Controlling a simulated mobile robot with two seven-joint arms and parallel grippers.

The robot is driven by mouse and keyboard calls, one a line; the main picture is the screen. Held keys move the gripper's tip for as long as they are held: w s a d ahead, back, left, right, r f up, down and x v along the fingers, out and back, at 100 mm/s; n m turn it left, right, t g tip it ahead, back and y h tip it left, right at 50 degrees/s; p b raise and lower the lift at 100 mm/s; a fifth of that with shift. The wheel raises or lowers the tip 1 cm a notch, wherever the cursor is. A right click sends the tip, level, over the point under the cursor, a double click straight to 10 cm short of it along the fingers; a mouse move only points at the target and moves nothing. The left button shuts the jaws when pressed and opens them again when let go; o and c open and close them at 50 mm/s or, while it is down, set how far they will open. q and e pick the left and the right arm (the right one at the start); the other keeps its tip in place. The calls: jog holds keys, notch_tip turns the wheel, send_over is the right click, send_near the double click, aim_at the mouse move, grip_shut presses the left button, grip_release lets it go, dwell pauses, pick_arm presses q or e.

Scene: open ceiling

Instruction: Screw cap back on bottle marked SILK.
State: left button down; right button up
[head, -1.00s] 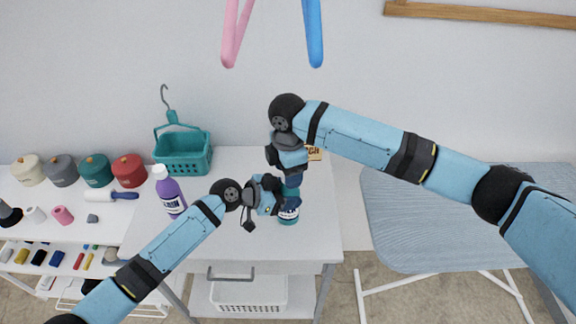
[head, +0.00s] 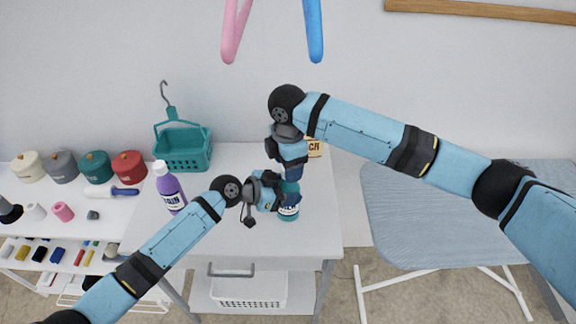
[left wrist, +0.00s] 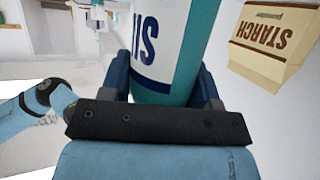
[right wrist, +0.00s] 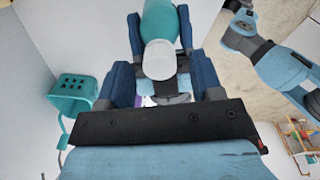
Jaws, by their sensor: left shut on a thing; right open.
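The teal bottle (head: 288,213) stands upright near the table's front right. Its white label shows the dark letters SI in the left wrist view (left wrist: 150,42); the rest is hidden. My left gripper (head: 286,199) is shut around the bottle's body from the left. My right gripper (head: 292,172) points down above the bottle and is open. In the right wrist view, a white round cap (right wrist: 160,59) lies in line with the bottle's top, between the open fingers. I cannot tell how tightly it sits.
A purple bottle (head: 170,189) with a white cap stands left on the table (head: 235,220). A teal basket (head: 183,150) is at the back left. A STARCH bag (left wrist: 272,42) stands behind the grippers. An ironing board (head: 440,225) is at the right.

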notch_tip(320, 180, up, 4)
jog(key=shift+f, duration=0.2)
jog(key=shift+o, duration=0.2)
jog(key=o, duration=0.5)
jog(key=shift+o, duration=0.2)
notch_tip(320, 180, up, 7)
jog(key=shift+r, duration=0.2)
pick_arm(q)
jog(key=shift+c, duration=1.4)
grip_release()
